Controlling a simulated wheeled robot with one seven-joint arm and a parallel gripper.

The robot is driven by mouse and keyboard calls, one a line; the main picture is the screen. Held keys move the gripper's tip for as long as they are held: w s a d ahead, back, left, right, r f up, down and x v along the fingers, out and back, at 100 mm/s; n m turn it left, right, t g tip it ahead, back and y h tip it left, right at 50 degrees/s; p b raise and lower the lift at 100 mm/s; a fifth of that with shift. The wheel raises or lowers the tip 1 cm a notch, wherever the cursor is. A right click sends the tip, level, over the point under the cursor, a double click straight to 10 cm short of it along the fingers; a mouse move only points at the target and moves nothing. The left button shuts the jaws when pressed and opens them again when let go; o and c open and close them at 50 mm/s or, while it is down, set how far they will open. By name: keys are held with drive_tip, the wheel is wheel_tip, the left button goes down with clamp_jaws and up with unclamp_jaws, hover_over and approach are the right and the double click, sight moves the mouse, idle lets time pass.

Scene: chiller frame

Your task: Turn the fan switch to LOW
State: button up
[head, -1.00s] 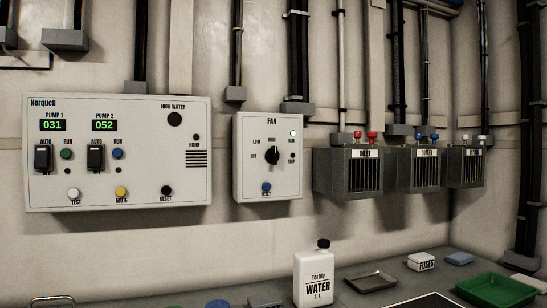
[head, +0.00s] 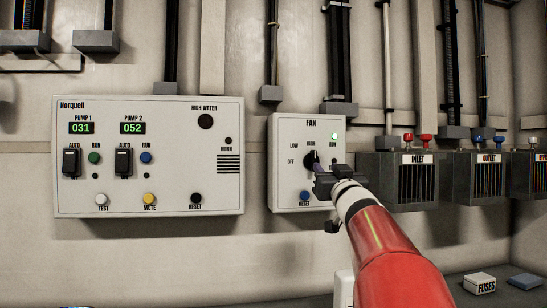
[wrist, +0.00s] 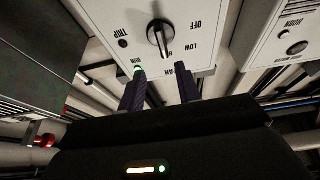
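The white fan box (head: 283,182) is on the wall. Its black rotary switch (head: 308,160) has OFF, LOW and HIGH marks around it, and its pointer appears turned up to HIGH. In the wrist view the box is upside down; the switch (wrist: 159,38) shows a pale line towards the HIGH mark. My gripper (head: 318,168) is in front of the box at the switch's lower right. In the wrist view its two dark fingers (wrist: 160,76) stand apart with nothing between them, and the switch lies beyond their tips.
A green RUN lamp (head: 334,136) is lit on the fan box, with a blue reset button (head: 304,196) below. The pump panel (head: 75,203) is to the left. The INLET box (head: 384,179) sticks out close on the right. Fuses (head: 480,283) lie on the bench below.

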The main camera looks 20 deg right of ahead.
sight(315, 154)
drive_tip(key=shift+n+y, duration=0.3)
drive_tip(key=shift+y, duration=0.1)
drive_tip(key=x, duration=0.2)
drive_tip(key=p+x, duration=0.1)
drive_tip(key=x, duration=0.1)
drive_tip(key=r+p+x, duration=0.1)
drive_tip(key=x, duration=0.1)
drive_tip(key=shift+w+a+r, duration=0.1)
drive_tip(key=shift+w+a, duration=0.1)
drive_tip(key=shift+w, duration=0.05)
drive_tip(key=shift+w+d+r+t+p, duration=0.2)
drive_tip(key=shift+w+t+p, duration=0.15)
drive_tip(key=shift+w, duration=0.35)
drive_tip(key=shift+c, duration=0.2)
clamp_jaws()
